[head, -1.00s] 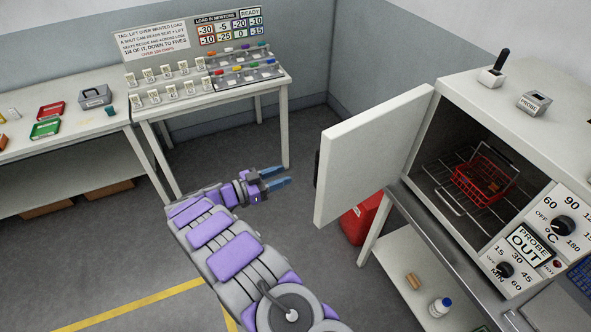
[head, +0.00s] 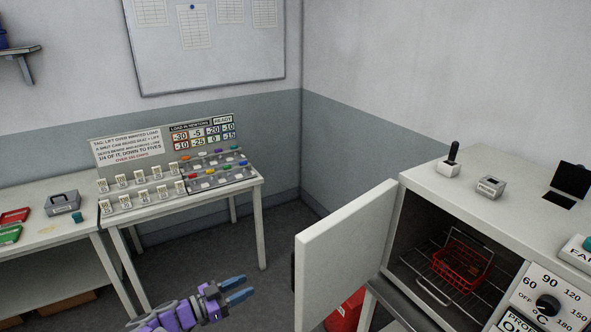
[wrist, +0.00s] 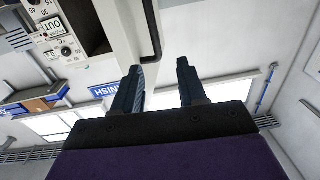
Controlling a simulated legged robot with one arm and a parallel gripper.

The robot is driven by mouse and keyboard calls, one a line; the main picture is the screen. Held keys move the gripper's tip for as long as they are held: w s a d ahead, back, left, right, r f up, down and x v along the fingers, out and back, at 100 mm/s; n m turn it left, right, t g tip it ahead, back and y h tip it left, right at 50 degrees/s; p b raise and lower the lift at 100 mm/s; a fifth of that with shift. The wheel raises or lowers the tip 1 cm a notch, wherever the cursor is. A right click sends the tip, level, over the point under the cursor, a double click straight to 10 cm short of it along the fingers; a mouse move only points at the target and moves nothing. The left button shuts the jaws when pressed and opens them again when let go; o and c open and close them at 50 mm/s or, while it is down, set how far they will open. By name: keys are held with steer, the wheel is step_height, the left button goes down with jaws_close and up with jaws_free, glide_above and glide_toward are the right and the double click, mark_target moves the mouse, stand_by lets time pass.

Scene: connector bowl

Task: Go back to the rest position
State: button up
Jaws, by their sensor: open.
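My gripper (head: 236,290) is at the bottom of the head view, left of the oven's open door (head: 345,255). Its two blue-grey fingers are apart with nothing between them. In the wrist view the fingers (wrist: 158,90) point up the picture, open and empty, with the ceiling and part of the oven panel behind them. Most of my arm is below the head view's edge.
The white oven (head: 480,205) stands at right with a red wire basket (head: 462,268) on its rack. A table with a tag board (head: 160,150) is at left, beside a bench with a grey box (head: 62,203). Floor between table and door is clear.

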steer(key=w+r+n+t+y, duration=0.3)
steer(key=w+r+t+y, duration=0.35)
steer(key=w+r, duration=0.9)
steer(key=s+d+r+n+g+y, duration=0.1)
steer(key=d+r+n+g+y, duration=0.15)
steer(key=r+y, duration=0.25)
steer(key=d+r+n+g+y, duration=0.1)
steer(key=r+n+y, duration=0.2)
steer(key=r+y, duration=0.25)
steer(key=s+d+f+n+g+h, duration=0.1)
steer(key=s+d+f+g, duration=0.35)
steer(key=s+d, duration=1)
steer(key=s+d+f+g+h, duration=0.1)
steer(key=s+d+f+g, duration=0.4)
steer(key=s, duration=1.6)
steer(key=s+d+f+n+g+h, duration=0.1)
steer(key=s+d+g, duration=0.6)
steer(key=s+d, duration=0.85)
steer(key=s+a+f+b, duration=0.2)
steer(key=a+f+b, duration=0.1)
steer(key=f+b, duration=0.5)
steer(key=shift+f, duration=0.25)
